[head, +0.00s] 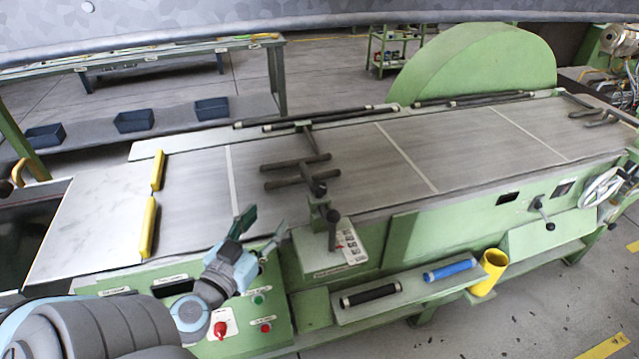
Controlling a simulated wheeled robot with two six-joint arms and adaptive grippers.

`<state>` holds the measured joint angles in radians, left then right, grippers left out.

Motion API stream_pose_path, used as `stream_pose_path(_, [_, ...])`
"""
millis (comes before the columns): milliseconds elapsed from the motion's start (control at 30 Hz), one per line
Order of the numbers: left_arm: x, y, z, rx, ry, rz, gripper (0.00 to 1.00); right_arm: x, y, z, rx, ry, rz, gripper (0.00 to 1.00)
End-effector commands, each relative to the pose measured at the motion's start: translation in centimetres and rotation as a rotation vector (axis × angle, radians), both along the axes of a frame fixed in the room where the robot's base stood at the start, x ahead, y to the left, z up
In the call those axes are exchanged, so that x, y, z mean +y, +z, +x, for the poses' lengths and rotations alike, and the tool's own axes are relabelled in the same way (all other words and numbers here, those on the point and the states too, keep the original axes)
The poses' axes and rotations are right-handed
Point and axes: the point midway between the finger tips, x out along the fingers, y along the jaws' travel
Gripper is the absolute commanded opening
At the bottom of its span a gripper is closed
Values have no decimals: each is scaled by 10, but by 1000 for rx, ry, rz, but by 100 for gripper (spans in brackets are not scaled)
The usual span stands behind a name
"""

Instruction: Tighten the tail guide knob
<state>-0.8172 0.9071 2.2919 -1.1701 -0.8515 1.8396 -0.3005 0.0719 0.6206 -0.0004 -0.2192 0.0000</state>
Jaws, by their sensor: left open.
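Dark guide bars (298,170) lie across the grey bed of the green machine. A dark clamp post with a handle (332,226) stands upright at the near edge, above a green box with a label panel. A second dark guide piece (596,112) sits at the far right end of the bed. I cannot tell for sure which of these carries the tail guide knob. My left gripper (262,234) is open and empty, left of the clamp post and apart from it, above the control panel. My right gripper is not in view.
Yellow handles (149,226) lie on the left of the bed. A shelf in front holds a black roller (371,295), a blue roller (449,270) and a yellow cup (489,272). A handwheel (601,187) is at right.

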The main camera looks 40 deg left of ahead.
Motion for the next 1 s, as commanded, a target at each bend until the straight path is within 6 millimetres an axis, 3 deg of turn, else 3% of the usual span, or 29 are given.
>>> stream_pose_path(100, [-26, 9, 10, -41, -171, -38, 52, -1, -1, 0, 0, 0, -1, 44])
stream_pose_path(167, [-30, 10, 14, -47, -199, -50, 52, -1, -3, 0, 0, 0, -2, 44])
stream_pose_path(267, [-30, 9, 28, -52, -200, -54, 52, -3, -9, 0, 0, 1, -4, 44])
stream_pose_path(433, [-27, 9, 71, -59, -199, -58, 52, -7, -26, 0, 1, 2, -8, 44])
stream_pose_path(700, [-23, 14, 130, -56, -196, -62, 52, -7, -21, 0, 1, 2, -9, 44])
stream_pose_path(1000, [-21, 12, 155, -50, -198, -56, 52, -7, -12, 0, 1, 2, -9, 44])
